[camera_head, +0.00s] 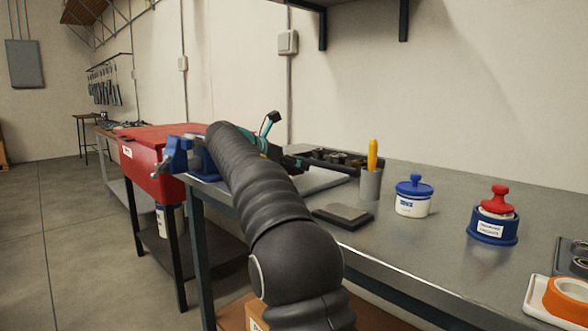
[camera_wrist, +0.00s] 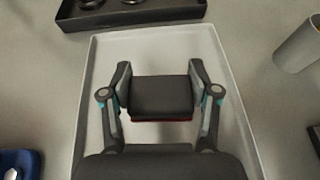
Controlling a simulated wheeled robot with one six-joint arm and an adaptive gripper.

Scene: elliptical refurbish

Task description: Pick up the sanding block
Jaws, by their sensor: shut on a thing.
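The sanding block (camera_wrist: 161,94), a dark grey block with a thin red lower edge, is between the two fingers of my gripper (camera_wrist: 160,88) in the wrist view. The fingers press on its left and right sides. A shallow light grey tray (camera_wrist: 238,125) lies beneath it. I cannot tell how high the block is above the tray. In the head view my arm hides the block, and part of the tray (camera_head: 322,180) shows to the right of the arm.
A black organiser (camera_wrist: 135,12) is beyond the tray. A grey cup (camera_head: 371,185) with a yellow tool, a flat dark slab (camera_head: 343,215), a blue-lidded tub (camera_head: 413,197) and a red-knobbed blue container (camera_head: 493,218) stand to the right. A blue vise (camera_head: 178,153) is at the left.

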